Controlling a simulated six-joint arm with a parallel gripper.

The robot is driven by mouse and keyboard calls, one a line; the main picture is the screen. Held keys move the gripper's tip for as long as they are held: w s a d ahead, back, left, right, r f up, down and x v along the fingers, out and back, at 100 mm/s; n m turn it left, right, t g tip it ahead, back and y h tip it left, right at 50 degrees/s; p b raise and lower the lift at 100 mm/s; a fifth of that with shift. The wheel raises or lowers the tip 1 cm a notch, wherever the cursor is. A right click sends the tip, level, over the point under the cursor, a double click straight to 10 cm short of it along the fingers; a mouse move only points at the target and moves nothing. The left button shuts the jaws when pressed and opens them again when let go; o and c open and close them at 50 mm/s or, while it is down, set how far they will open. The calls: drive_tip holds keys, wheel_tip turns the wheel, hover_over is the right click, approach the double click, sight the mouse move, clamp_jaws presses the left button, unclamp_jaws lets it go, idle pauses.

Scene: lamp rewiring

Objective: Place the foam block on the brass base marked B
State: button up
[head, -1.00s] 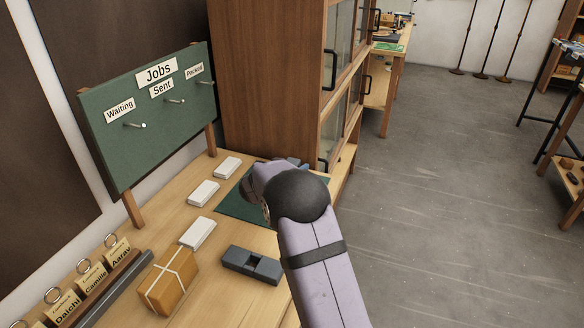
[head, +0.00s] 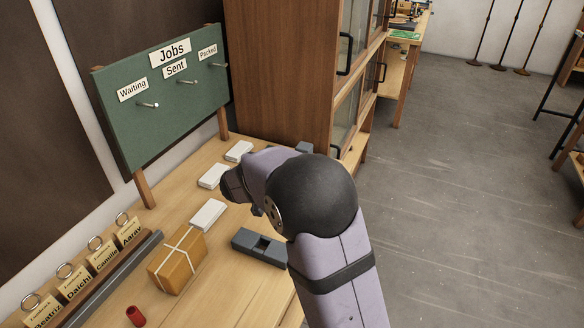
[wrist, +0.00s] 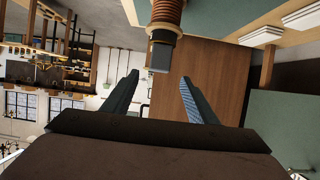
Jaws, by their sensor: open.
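My gripper (wrist: 159,79) is open, with its two fingers apart and nothing visibly held. In the head view, my arm hides most of it above the bench. A dark grey block with a square recess (head: 249,237) lies on the bench beside my arm; I cannot tell whether it is the foam block. In the wrist view, a ribbed copper-coloured part with a dark grey end (wrist: 160,55) shows beyond the fingertips; I cannot tell what it is. I see no brass base with a readable B.
Several white boxes (head: 208,215) and a string-tied brown parcel (head: 168,272) lie on the bench (head: 215,285). A red cylinder (head: 136,316) is at the front. Name tags (head: 76,282) stand left. A green Jobs board (head: 125,125) and wooden cabinet (head: 275,75) stand behind.

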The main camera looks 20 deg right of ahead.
drive_tip(key=shift+a, duration=0.1)
drive_tip(key=s+a+f+n+t+y, duration=0.25)
drive_tip(key=a+n+y, duration=0.25)
drive_tip(key=a+y, duration=0.4)
drive_tip(key=s+a+f+n+g, duration=0.1)
drive_tip(key=s, duration=0.2)
drive_tip(key=s+a+f+g+y, duration=0.1)
drive_tip(key=s+a+f, duration=0.1)
drive_tip(key=s, duration=0.1)
drive_tip(key=s+a+f+n+g, duration=0.1)
drive_tip(key=s+f+g, duration=0.1)
drive_tip(key=s, duration=0.1)
drive_tip(key=shift+a+f+n+y, duration=0.15)
drive_tip(key=shift+a+n+y, duration=0.15)
drive_tip(key=shift+a, duration=0.1)
drive_tip(key=s+f+g, duration=0.1)
drive_tip(key=s, duration=0.2)
drive_tip(key=s+f+g, duration=0.1)
drive_tip(key=s, duration=0.3)
drive_tip(key=s+f+n+g, duration=0.1)
drive_tip(key=s+f, duration=0.1)
drive_tip(key=s, duration=0.1)
drive_tip(key=shift+s+d+g, duration=0.1)
drive_tip(key=shift+s+g, duration=0.2)
drive_tip(key=shift+g, duration=0.05)
drive_tip(key=s+d+f+g+h, duration=0.1)
drive_tip(key=s+d+g, duration=0.3)
drive_tip(key=s, duration=0.8)
drive_tip(key=shift+s+f, duration=0.2)
drive_tip(key=shift+f, duration=0.4)
